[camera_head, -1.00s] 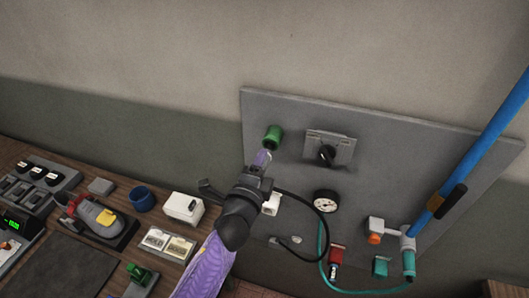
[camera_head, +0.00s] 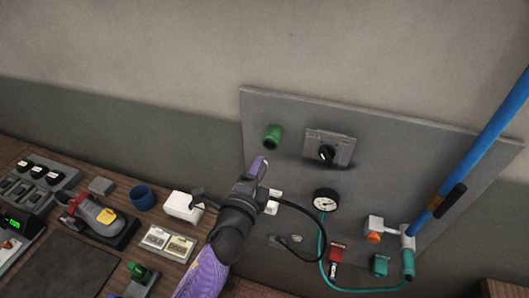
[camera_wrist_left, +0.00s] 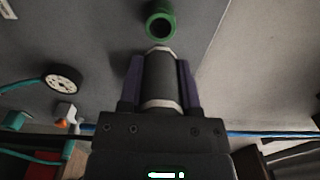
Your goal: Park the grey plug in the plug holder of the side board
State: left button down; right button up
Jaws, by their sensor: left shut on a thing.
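The grey plug (camera_wrist_left: 160,78) is a dark grey cylinder with pale rings at its ends. It shows in the left wrist view between the purple fingers of my left gripper (camera_wrist_left: 161,90), which is shut on it. A green round holder with an open end (camera_wrist_left: 160,22) is just ahead of the plug's tip, and the two look apart. In the head view the green holder (camera_head: 273,137) sits at the upper left of the grey side board (camera_head: 400,160). My left gripper (camera_head: 258,169) is just below it, and hides the plug there. My right gripper is not in view.
The board also carries a black rotary switch (camera_head: 327,153), a gauge (camera_head: 326,202), a white block (camera_head: 271,194) close by my gripper, a looping black cable (camera_head: 322,222) and teal hose. A blue pole (camera_head: 485,145) crosses at right. The workbench (camera_head: 120,185) at left is crowded.

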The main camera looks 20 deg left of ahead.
pick_arm(q)
jog(key=shift+s, duration=0.1)
jog(key=shift+s, duration=0.95)
notch_tip(320, 180, down, 28)
jog(key=b, duration=2.7)
jog(key=shift+w+r+b, duration=0.1)
jog(key=shift+w+b, duration=0.25)
jog(key=shift+w, duration=2.2)
jog(key=shift+w+d+b, duration=0.1)
jog(key=shift+w+b, duration=0.35)
jog(key=shift+w, duration=1)
